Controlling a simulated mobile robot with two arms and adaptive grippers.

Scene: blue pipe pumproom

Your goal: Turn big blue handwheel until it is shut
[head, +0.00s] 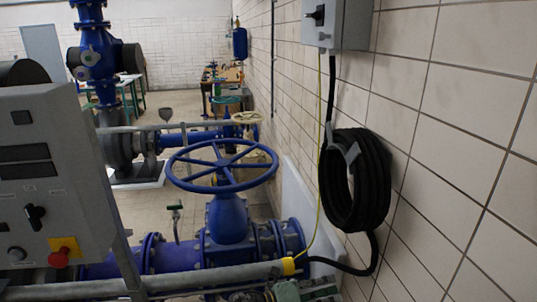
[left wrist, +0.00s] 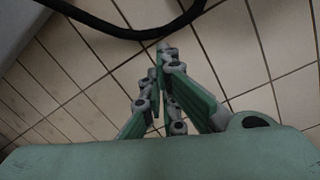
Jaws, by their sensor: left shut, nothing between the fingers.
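The big blue handwheel (head: 222,164) lies nearly level on top of its blue valve (head: 228,218) in the middle of the head view. It has a round rim and several spokes. My left gripper (head: 318,286), green and grey, is at the bottom edge of the head view, below and to the right of the wheel and apart from it. In the left wrist view its fingers (left wrist: 164,52) are shut and empty, with wall or floor tiles behind. The handwheel is not in the left wrist view. My right gripper is not in view.
A grey control panel (head: 50,185) with a red button stands at the left. A grey pipe rail (head: 210,277) crosses in front of the valve. A coiled black hose (head: 352,185) hangs on the tiled wall at the right.

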